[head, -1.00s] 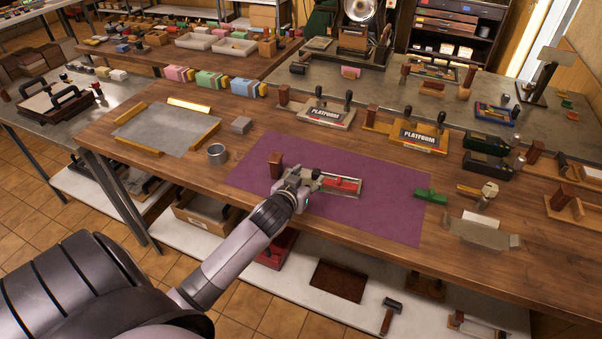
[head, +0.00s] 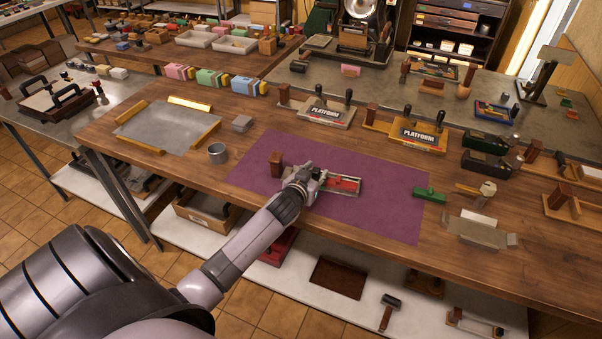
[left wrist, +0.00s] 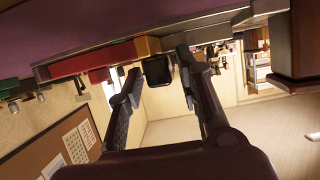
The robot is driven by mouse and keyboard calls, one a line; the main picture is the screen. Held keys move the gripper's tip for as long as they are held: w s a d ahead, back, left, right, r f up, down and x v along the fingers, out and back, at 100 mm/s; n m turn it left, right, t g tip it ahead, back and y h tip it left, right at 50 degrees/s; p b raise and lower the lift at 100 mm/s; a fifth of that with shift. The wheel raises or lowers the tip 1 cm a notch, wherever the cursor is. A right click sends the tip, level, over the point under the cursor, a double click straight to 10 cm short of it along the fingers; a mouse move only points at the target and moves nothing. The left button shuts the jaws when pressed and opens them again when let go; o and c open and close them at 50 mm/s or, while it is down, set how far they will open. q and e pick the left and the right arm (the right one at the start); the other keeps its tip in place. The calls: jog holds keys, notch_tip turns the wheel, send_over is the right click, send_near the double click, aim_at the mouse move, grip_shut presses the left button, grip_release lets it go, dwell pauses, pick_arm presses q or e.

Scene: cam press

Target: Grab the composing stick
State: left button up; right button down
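The composing stick (head: 340,191) is a metal tray with a red piece in it, lying on the purple mat (head: 385,215). My left gripper (head: 313,177) is at its left end in the head view and hides that end. In the left wrist view the picture is upside down, and the stick's red piece (left wrist: 95,60) shows along the top. The left gripper (left wrist: 156,85) is open there, its two fingers apart, with a dark squarish knob of the stick (left wrist: 157,70) between or just beyond the tips. Contact cannot be told. My right gripper is not in view.
A brown wooden block (head: 276,164) stands on the mat just left of the gripper. A green piece (head: 429,195) lies at the mat's right edge. The mat in front of and right of the stick is clear.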

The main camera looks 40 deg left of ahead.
pick_arm(q)
grip_shut()
dwell(0.3)
jog(key=shift+w+r, duration=0.1)
jog(key=shift+r, duration=0.1)
